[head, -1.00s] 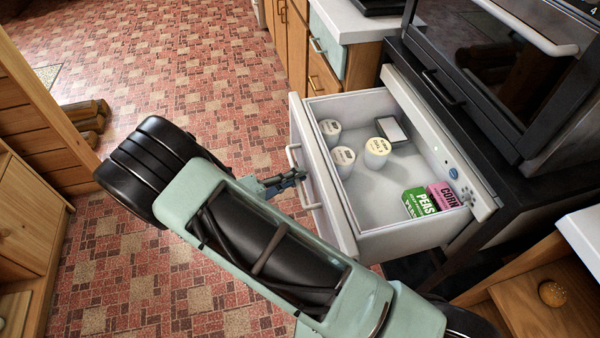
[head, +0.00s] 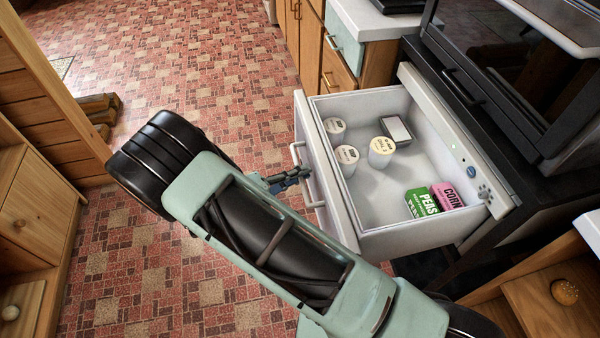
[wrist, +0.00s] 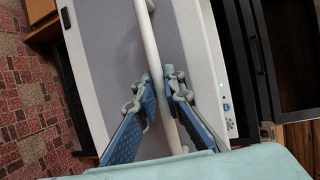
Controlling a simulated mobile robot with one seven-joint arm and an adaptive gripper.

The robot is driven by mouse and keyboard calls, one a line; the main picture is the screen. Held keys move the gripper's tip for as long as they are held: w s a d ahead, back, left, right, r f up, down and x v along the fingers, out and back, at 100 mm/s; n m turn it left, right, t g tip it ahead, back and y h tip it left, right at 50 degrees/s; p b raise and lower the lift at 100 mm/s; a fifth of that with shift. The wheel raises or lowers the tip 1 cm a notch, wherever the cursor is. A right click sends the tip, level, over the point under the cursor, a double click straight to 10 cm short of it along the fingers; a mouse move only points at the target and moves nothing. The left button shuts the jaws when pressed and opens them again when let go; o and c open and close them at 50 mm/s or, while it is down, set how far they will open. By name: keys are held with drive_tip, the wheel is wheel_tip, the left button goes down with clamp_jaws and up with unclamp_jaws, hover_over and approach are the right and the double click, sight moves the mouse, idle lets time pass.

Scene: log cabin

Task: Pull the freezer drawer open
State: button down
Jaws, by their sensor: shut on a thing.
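The white freezer drawer (head: 365,244) stands pulled well out from its cabinet in the head view, its inside open to view. Its front panel (wrist: 97,60) fills much of the wrist view. A white bar handle (wrist: 151,45) runs along the front and also shows in the head view (head: 297,152). My gripper (wrist: 163,92) has its blue fingers on both sides of the handle and is shut on it. In the head view my gripper (head: 297,174) is at the drawer front, partly hidden by my arm.
In the drawer are several pale tubs (head: 381,152), a grey-topped box (head: 397,130), a green peas box (head: 422,203) and a pink corn box (head: 447,196). A wooden cabinet (head: 35,210) stands at the left. Tiled floor (head: 200,70) lies clear before the drawer.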

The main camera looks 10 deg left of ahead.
drive_tip(key=c, duration=2)
unclamp_jaws()
drive_tip(key=v, duration=1.2)
drive_tip(key=shift+r, duration=0.1)
